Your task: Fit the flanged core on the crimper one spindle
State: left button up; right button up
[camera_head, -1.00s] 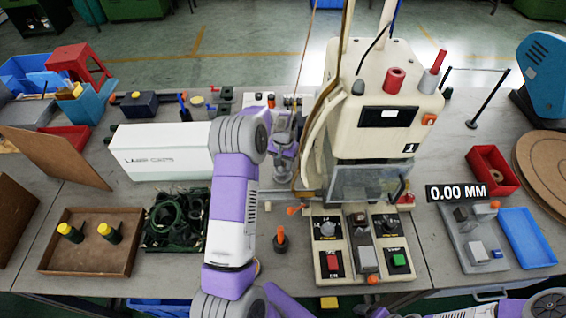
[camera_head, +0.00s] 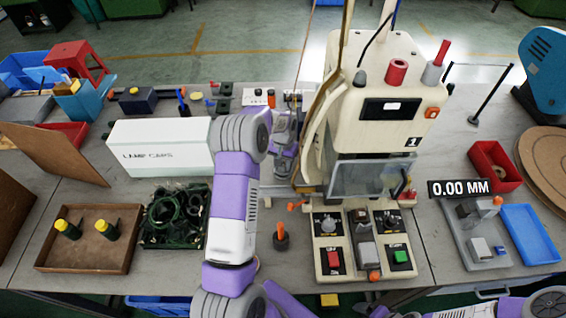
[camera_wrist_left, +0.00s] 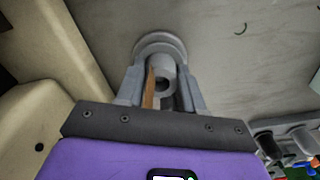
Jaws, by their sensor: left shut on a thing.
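The crimper one (camera_head: 385,115) is the cream machine marked 1, with a clear guard (camera_head: 370,178) on its front. I cannot pick out its spindle in either view. My left gripper (camera_head: 284,165) is beside the machine's left side, partly hidden by my own arm. In the left wrist view my left gripper (camera_wrist_left: 161,95) is shut on the flanged core (camera_wrist_left: 160,50), a grey round part with a wide rim and a bore. The core's flange faces away from the palm, and a thin brown strip shows between the fingers. My right gripper is out of view.
A control panel (camera_head: 326,263) with red and green buttons sits before the crimper. A white box (camera_head: 155,148), a dark bin of rings (camera_head: 160,235) and a brown tray (camera_head: 45,262) lie left. A dark peg with an orange top (camera_head: 280,240) stands near my arm.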

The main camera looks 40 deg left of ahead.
pick_arm(q)
jog(key=shift+f, duration=0.4)
jog(key=o, duration=1.1)
jog(key=shift+r, duration=0.1)
notch_tip(320, 180, up, 8)
jog(key=shift+f+p, duration=0.2)
jog(key=shift+p, duration=0.35)
